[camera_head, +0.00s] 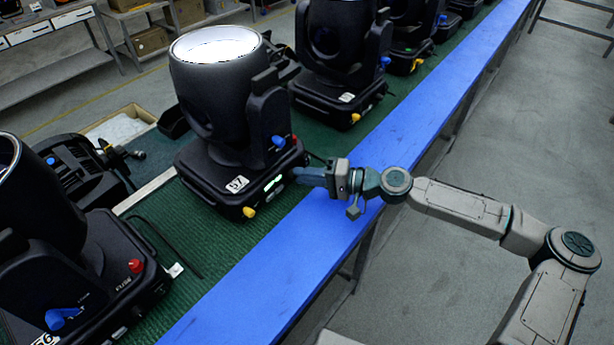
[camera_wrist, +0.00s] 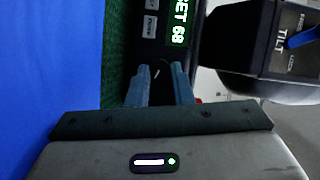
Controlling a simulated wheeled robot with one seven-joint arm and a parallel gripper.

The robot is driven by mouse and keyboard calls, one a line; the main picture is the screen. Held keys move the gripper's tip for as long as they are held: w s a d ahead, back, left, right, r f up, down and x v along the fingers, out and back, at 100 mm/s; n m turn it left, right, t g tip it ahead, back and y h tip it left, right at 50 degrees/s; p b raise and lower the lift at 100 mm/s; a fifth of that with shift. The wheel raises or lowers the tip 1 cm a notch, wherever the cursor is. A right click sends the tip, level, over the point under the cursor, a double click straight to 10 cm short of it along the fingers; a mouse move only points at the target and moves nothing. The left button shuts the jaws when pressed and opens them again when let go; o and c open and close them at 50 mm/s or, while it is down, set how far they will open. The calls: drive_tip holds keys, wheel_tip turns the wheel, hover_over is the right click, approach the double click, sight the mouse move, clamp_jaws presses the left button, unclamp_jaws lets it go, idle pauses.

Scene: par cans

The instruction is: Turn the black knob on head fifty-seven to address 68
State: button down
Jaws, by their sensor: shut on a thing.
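Head fifty-seven (camera_head: 240,175) is a black moving-head light with a white "57" label (camera_head: 238,184), its lens glowing white. A lit green display (camera_head: 273,183) is on its base side. In the wrist view the display (camera_wrist: 179,22) reads sideways, ending in "ET 68". My gripper (camera_head: 300,174) reaches the base from the right. Its blue-grey fingers are shut on the black knob (camera_wrist: 158,77), which has a white pointer line. The knob is partly hidden by the fingers, and in the head view it is hidden.
A blue tilt lever (camera_wrist: 304,38) sits right of the display in the wrist view. Yellow (camera_head: 248,212), red and blue knobs are on the same head. Other heads (camera_head: 340,60) stand in line on the green mat (camera_head: 205,225), beside a blue bench edge (camera_head: 290,250).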

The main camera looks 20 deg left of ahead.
drive_tip(key=c, duration=1.3)
unclamp_jaws()
drive_tip(key=d+b, duration=0.1)
drive_tip(key=d, duration=0.3)
drive_tip(key=w+d+r+b, duration=0.1)
drive_tip(key=d, duration=0.4)
drive_tip(key=d+b, duration=0.1)
drive_tip(key=d, duration=0.3)
drive_tip(key=shift+w+d+r+b, duration=0.3)
drive_tip(key=shift+w+r, duration=0.1)
